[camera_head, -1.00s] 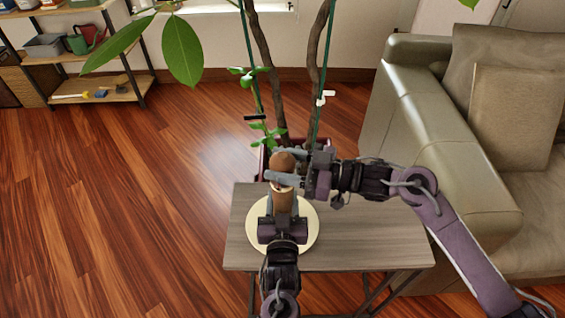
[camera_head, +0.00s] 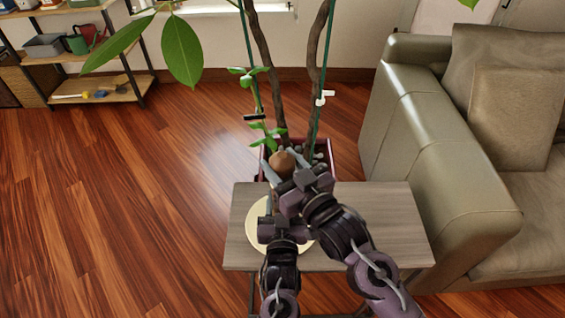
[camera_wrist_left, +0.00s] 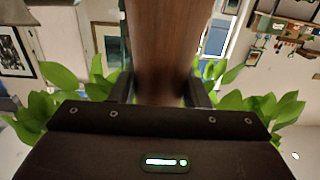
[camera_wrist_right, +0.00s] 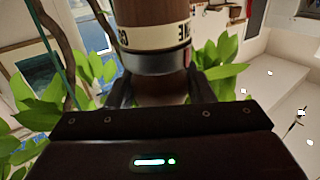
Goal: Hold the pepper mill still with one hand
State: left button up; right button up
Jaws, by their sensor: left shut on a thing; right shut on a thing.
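The pepper mill stands on a round cream board (camera_head: 256,228) in the head view. Its brown rounded top (camera_head: 281,162) shows; my right arm hides most of its body. My left gripper (camera_wrist_left: 160,92) is shut on the dark wooden body of the mill (camera_wrist_left: 170,45) in the left wrist view. My right gripper (camera_head: 285,170) is shut on the mill's upper part, just above the left one. The right wrist view shows a lettered cream band and a metal ring (camera_wrist_right: 155,62) between its fingers.
The board rests on a small grey wooden side table (camera_head: 385,220), bare on its right side. A potted plant (camera_head: 325,150) stands close behind the table. An olive sofa (camera_head: 425,140) is at the right. A shelf (camera_head: 95,88) stands far left.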

jog(key=shift+m+t+h, duration=0.3)
jog(key=shift+h, duration=0.1)
jog(key=o, duration=1)
jog(key=shift+c, duration=0.2)
jog(key=v, duration=1.2)
